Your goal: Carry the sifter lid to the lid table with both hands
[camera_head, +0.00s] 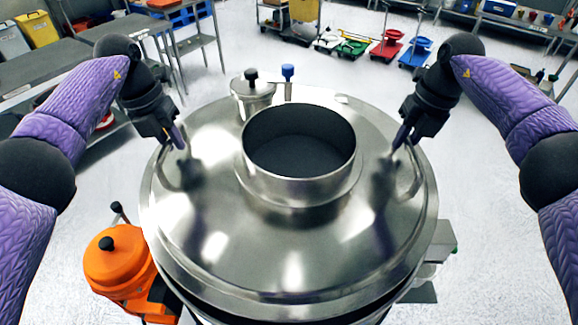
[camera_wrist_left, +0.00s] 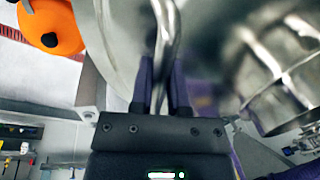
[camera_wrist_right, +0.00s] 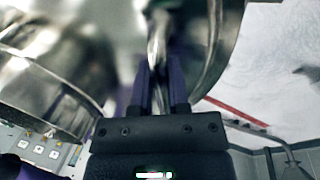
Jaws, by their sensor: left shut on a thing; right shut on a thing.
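The sifter lid (camera_head: 290,260) is a wide round shiny steel disc with a raised open collar (camera_head: 300,185) in its middle. It sits on or just over the sifter body; the head view does not show clearly whether there is a gap. My left gripper (camera_head: 180,143) is shut on the lid's left handle, a bent steel bar that shows between the fingers in the left wrist view (camera_wrist_left: 165,50). My right gripper (camera_head: 400,143) is shut on the right handle, which also shows in the right wrist view (camera_wrist_right: 157,50).
An orange motor-like unit (camera_head: 118,264) stands at the sifter's lower left. A small steel pot with a black knob (camera_head: 252,92) is behind the lid. Grey tables (camera_head: 45,72) stand at the left. Red and blue carts (camera_head: 388,48) are at the back.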

